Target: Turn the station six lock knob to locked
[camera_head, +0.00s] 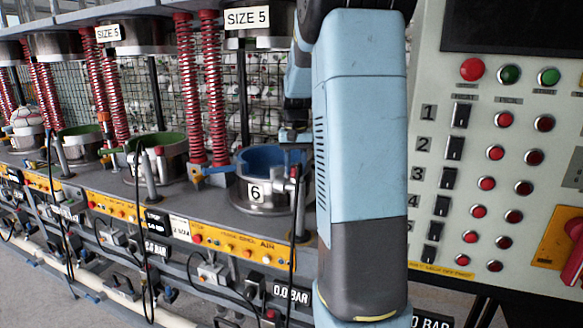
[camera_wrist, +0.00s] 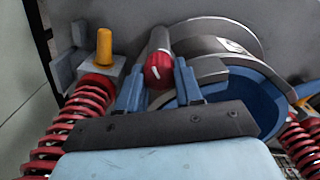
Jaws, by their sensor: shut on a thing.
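The lock knob (camera_wrist: 158,71), a red cap with a white mark on a grey post, stands beside the station six cup. My gripper (camera_wrist: 159,84) has its two blue fingers closed around the knob, one on each side. The white mark runs slanting across the cap; I cannot tell from it whether the lock is set. My arm hides part of the station in the head view.
Red springs (camera_head: 188,90) stand left of the cup. An orange-capped post (camera_wrist: 104,46) is near the knob in the wrist view. A control panel (camera_head: 500,130) with buttons and switches stands at right. Further cups (camera_head: 160,157) line the bench at left.

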